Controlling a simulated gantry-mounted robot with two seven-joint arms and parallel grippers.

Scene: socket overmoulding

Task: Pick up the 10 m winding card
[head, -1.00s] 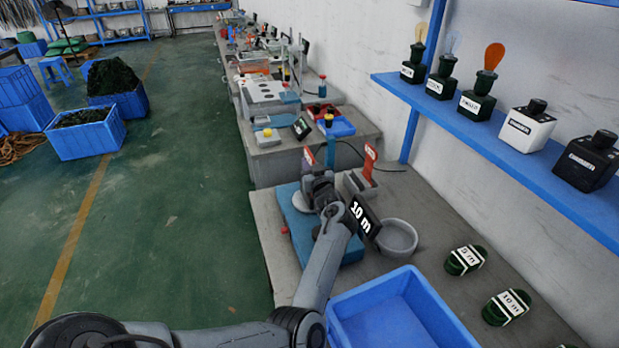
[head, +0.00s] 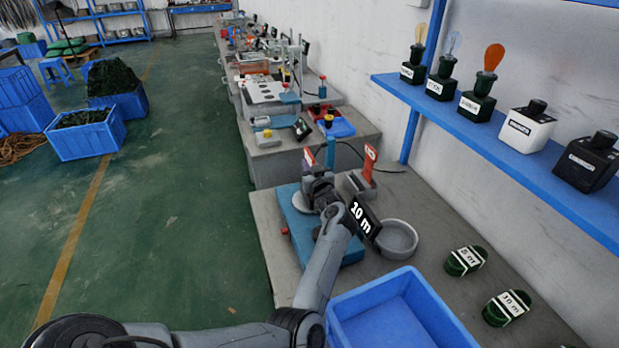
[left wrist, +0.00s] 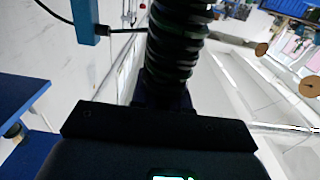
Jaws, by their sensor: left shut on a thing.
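A dark green wound bundle with a white "10 m" label (head: 507,307) lies on the grey bench at the lower right. A similar bundle labelled "5 m" (head: 465,260) lies just behind it. My left gripper (head: 322,195) is over the blue base, well to the left of both bundles. My arm partly hides its fingers. In the left wrist view a dark ridged thing (left wrist: 176,45) stands in front of the gripper's black body, and my left gripper appears shut on it. I cannot tell what this thing is. My right gripper is not in view.
A black "10 m" panel (head: 362,217) and a round grey bowl (head: 397,239) stand beside my left forearm. A blue bin (head: 440,310) is at the bench front. A blue shelf (head: 500,140) with several labelled items hangs at the right.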

